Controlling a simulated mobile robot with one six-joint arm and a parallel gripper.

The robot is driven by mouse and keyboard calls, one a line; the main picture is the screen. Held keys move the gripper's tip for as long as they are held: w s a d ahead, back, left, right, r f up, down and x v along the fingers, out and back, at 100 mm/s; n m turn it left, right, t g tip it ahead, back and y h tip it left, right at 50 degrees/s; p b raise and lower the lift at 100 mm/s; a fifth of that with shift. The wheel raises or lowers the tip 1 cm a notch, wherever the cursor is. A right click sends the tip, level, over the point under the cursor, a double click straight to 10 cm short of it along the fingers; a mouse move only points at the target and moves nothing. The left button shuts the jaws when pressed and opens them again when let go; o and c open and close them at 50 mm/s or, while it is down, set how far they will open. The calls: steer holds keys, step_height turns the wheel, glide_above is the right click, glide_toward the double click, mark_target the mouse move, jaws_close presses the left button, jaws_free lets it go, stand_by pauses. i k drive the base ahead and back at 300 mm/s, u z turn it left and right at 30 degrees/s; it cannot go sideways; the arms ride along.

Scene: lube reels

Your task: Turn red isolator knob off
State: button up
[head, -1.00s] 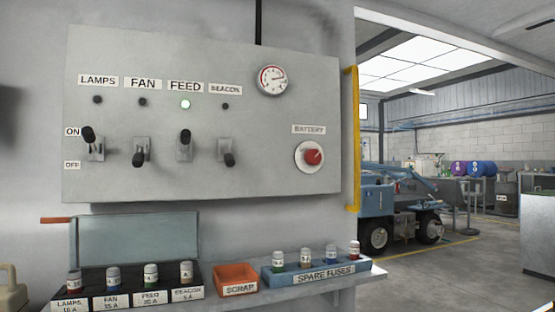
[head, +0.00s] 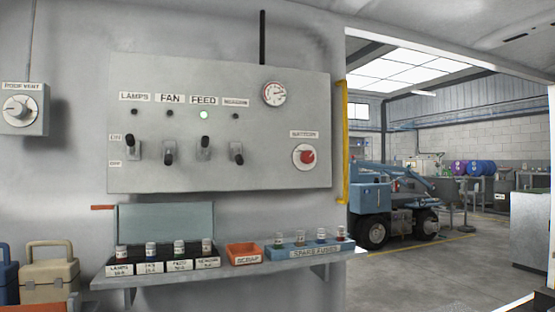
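The red isolator knob (head: 308,157) sits on a round white plate under the BATTERY label, at the lower right of the grey switch panel (head: 220,100). The panel hangs on the wall, left of the middle in the head view. The knob's exact pointing direction is too small to tell. My gripper is not in view.
A shelf (head: 140,281) below holds fuses, an orange scrap tray (head: 243,262) and a blue spare-fuse rack (head: 290,250). A yellow rail (head: 343,140) stands right of the panel.

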mark_target(308, 157)
steer(key=z, duration=0.15)
steer(key=i, duration=0.9)
steer(key=u, duration=0.05)
